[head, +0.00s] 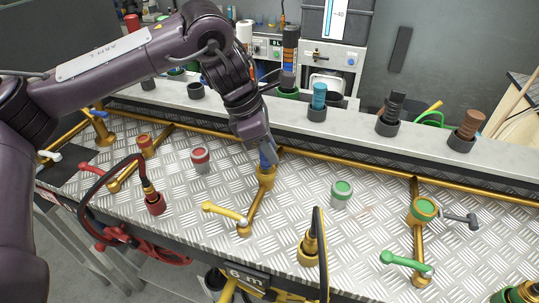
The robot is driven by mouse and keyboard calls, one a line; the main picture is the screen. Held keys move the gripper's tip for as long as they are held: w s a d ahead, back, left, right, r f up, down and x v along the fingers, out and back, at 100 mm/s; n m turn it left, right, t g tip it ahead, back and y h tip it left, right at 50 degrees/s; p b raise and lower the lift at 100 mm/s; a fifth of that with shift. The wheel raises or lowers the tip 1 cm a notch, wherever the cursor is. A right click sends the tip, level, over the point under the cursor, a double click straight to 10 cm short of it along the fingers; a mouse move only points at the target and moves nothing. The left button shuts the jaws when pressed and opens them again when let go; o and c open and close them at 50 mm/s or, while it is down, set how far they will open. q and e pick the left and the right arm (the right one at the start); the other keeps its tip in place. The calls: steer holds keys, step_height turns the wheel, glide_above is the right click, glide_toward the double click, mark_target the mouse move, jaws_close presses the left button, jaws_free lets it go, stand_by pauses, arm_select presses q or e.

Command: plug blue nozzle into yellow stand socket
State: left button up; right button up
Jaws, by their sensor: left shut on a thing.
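My left gripper (264,148) reaches down from the upper left and is shut on the blue nozzle (268,156). The gripper hides the nozzle's upper part. The nozzle is roughly upright at the mouth of the yellow stand socket (265,178), with its lower end at or in the socket. I cannot tell how deep it sits. The stand is on a yellow pipe with a yellow lever (224,212) at its foot. My right gripper is not in view.
On the back ledge, dark cups hold another blue piece (319,96), a black one (392,108) and a brown one (468,124). A red-capped post (201,158) and a green-capped post (342,192) flank the stand. A hose fitting (310,245) stands in front.

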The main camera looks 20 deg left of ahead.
arm_select(q)
step_height(320, 180, down, 2)
steer(key=shift+f, duration=0.2)
steer(key=o, duration=1)
steer(key=shift+f, duration=0.1)
steer(key=shift+r, duration=0.25)
steer(key=shift+a+r, duration=0.2)
steer(key=shift+r, duration=0.1)
steer(key=p+v, duration=0.1)
steer(key=v, duration=1)
steer(key=shift+p, duration=0.4)
